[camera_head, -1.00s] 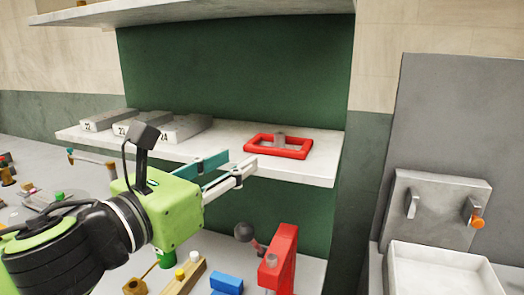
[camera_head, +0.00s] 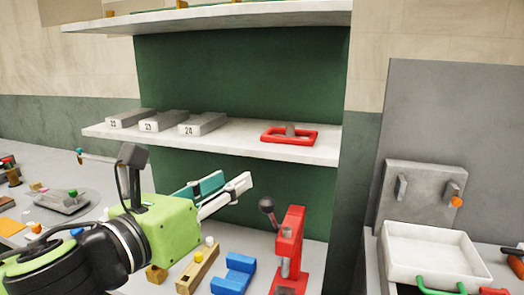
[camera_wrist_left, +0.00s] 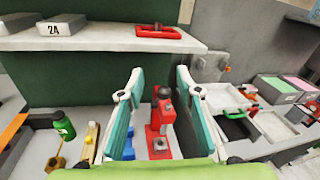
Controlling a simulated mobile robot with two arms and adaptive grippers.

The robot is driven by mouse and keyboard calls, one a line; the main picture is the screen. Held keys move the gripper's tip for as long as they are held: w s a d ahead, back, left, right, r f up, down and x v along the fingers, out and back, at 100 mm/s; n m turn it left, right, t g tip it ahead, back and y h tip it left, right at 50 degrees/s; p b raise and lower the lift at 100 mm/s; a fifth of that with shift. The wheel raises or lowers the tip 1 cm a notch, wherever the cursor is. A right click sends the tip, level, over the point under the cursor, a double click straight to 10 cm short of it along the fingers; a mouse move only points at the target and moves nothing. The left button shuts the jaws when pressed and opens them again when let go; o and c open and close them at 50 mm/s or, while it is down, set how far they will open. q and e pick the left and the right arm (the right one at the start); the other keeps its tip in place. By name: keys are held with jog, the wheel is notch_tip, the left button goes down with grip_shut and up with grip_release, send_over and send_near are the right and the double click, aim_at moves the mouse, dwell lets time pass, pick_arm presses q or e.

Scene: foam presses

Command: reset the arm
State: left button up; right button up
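My left gripper (camera_head: 232,190) is in front of the shelf unit, below the level of the middle shelf (camera_head: 250,147). In the left wrist view my left gripper (camera_wrist_left: 158,85) has its two teal-and-white fingers spread well apart with nothing between them. A red press (camera_head: 289,245) with a dark ball knob stands on the lower surface, to the right of the gripper in the head view. In the left wrist view the red press (camera_wrist_left: 158,130) shows beyond the gap between the fingers. My right gripper is in neither view.
Grey numbered blocks (camera_head: 203,124) and a red frame (camera_head: 304,139) rest on the middle shelf. A blue block (camera_head: 234,272) and a wooden holder (camera_head: 198,270) stand left of the press. A white basin (camera_head: 432,257) is at the right. A green bottle (camera_wrist_left: 64,124) stands at left in the wrist view.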

pick_arm(q)
jog(key=s+a+f+n+g+y, duration=0.2)
jog(key=f+n, duration=0.7)
jog(key=f, duration=0.1)
jog(key=s+a+f+n+g+y, duration=0.1)
jog(key=f+n, duration=0.7)
jog(key=f, duration=0.3)
jog(key=s+a+f+n+g+y, duration=0.2)
jog(key=f+n, duration=0.7)
jog(key=f, duration=0.1)
jog(key=s+a+f+n+g+y, duration=0.25)
jog(key=s+a+f+n, duration=0.3)
jog(key=s+f, duration=0.45)
jog(key=s+a+f+n+g+y, duration=0.1)
jog(key=s+a+f+n+g, duration=0.3)
jog(key=s+f+n, duration=0.45)
notch_tip(320, 180, down, 27)
jog(key=s+m+g, duration=0.2)
jog(key=s, duration=0.1)
jog(key=s+a+f, duration=0.3)
jog(key=s+f, duration=1.2)
jog(key=s, duration=0.1)
jog(key=shift+s+f+m+g, duration=0.25)
jog(key=shift+f+m+g, duration=0.05)
jog(key=shift+f+g, duration=0.1)
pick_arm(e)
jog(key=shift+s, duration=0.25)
